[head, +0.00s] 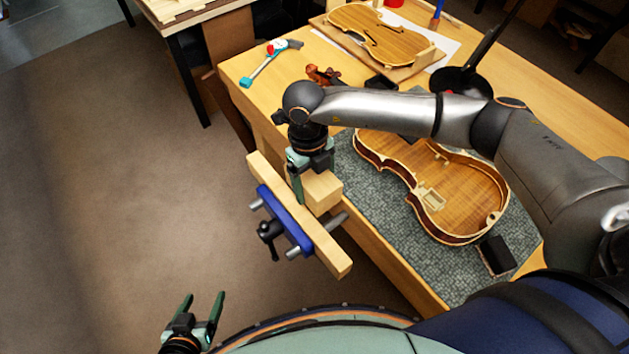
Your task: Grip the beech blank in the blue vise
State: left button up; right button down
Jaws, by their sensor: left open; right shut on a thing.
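The blue vise (285,220) is on the bench's left edge, with a long pale wooden front jaw, metal rods and a black handle (268,236). The beech blank, a pale block (323,191), is just behind the front jaw, at the bench edge. My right gripper (305,183) reaches down from above and is shut on the blank; its fingers hide part of it. I cannot tell whether the jaw touches the blank. My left gripper (203,310) is open and empty, low in the picture over the floor, apart from the vise.
An open violin body (440,190) lies on a grey mat (365,200) right of the vise. A dark block (496,255) is near it. A violin plate on a board (380,35), a small hammer (268,62) and a black pan (462,82) are farther back. The floor at left is clear.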

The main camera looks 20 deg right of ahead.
jog(key=shift+f, duration=0.15)
jog(key=shift+c, duration=0.2)
grip_release()
jog(key=shift+o, duration=0.2)
jog(key=shift+d, duration=0.1)
jog(key=shift+w, duration=0.1)
jog(key=r, duration=0.8)
jog(key=w+a+r, duration=0.1)
jog(key=r, duration=0.3)
jog(key=shift+w+r+b, duration=0.1)
jog(key=shift+r+b, duration=0.2)
jog(key=shift+b, duration=0.1)
